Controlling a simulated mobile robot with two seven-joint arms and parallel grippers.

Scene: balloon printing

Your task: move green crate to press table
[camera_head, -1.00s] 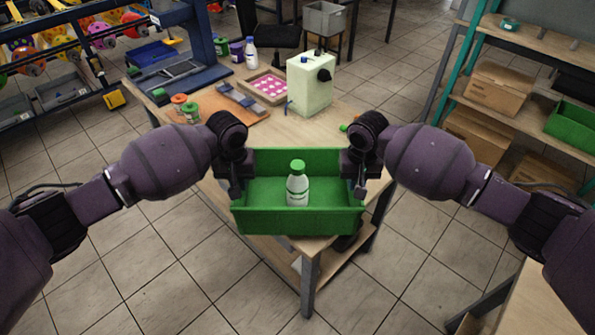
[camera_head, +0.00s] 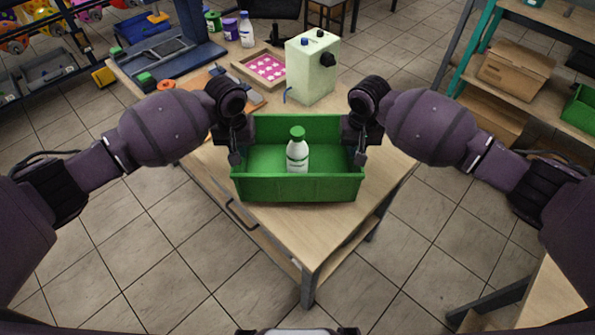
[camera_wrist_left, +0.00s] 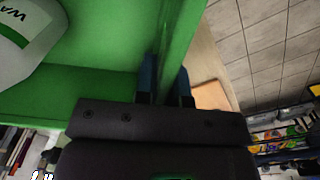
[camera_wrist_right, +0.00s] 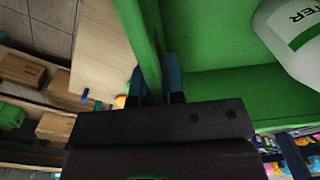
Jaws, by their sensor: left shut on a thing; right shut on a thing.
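The green crate (camera_head: 297,188) is held between my two grippers, over the near part of the wooden press table (camera_head: 312,236). A white bottle with a green cap (camera_head: 297,152) stands upright inside it. My left gripper (camera_head: 236,155) is shut on the crate's left wall; in the left wrist view its fingers (camera_wrist_left: 166,85) straddle the wall. My right gripper (camera_head: 358,155) is shut on the right wall, which also shows between its fingers in the right wrist view (camera_wrist_right: 154,82). I cannot tell whether the crate's bottom touches the table.
A pale green machine (camera_head: 312,68) stands on the table just behind the crate. Beside it are a tray of pink pieces (camera_head: 265,68) and a blue press (camera_head: 165,50). Shelving with cardboard boxes (camera_head: 515,72) stands at the right. The table's near corner is bare.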

